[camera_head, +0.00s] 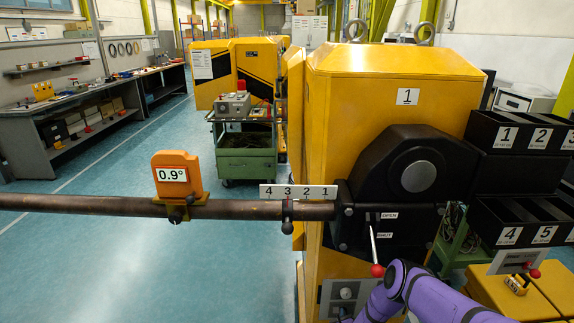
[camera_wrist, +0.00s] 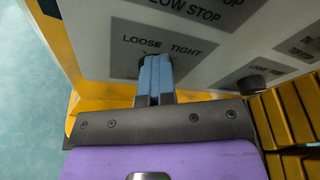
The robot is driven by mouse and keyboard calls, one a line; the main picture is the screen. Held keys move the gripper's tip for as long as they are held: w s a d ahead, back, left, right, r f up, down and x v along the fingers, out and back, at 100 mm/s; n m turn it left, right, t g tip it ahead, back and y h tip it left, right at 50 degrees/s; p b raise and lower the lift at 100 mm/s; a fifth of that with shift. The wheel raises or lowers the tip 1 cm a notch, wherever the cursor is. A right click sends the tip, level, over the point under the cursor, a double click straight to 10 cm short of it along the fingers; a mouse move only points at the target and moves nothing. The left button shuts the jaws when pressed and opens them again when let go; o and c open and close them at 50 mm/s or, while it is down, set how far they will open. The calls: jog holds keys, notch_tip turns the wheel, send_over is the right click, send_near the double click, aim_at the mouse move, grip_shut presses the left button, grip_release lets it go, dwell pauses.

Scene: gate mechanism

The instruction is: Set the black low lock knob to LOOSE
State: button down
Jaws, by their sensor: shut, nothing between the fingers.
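My gripper (camera_wrist: 155,62) shows in the wrist view with its two blue fingers pressed together and empty. The fingertips are in front of the panel, just below the printed words LOOSE and TIGHT (camera_wrist: 161,45). A dark knob (camera_wrist: 144,61) under these words is mostly hidden behind the fingertips. Its pointing direction, and whether the fingers touch it, I cannot tell. In the head view the lower panel (camera_head: 334,290) is at the bottom centre, beside my purple arm, and the fingers cannot be made out there.
A second black knob (camera_wrist: 252,85) sticks out of the panel to the right of the fingers. A LOW STOP label (camera_wrist: 193,12) is above. A lever with a red ball (camera_head: 377,270) hangs above my arm, near the OPEN label. A brown boom (camera_head: 90,204) extends left.

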jog(key=shift+w+a+f, duration=0.1)
jog(key=shift+w+a, duration=0.2)
jog(key=shift+a, duration=0.2)
jog(key=shift+w+a+f, duration=0.1)
jog(key=shift+w+a, duration=0.2)
jog(key=shift+a, duration=0.2)
jog(key=shift+a+r, duration=0.1)
jog(key=shift+a, duration=0.1)
jog(key=s, duration=0.6)
jog(key=shift+s+f, duration=0.2)
jog(key=shift+s, duration=0.05)
dwell(0.4)
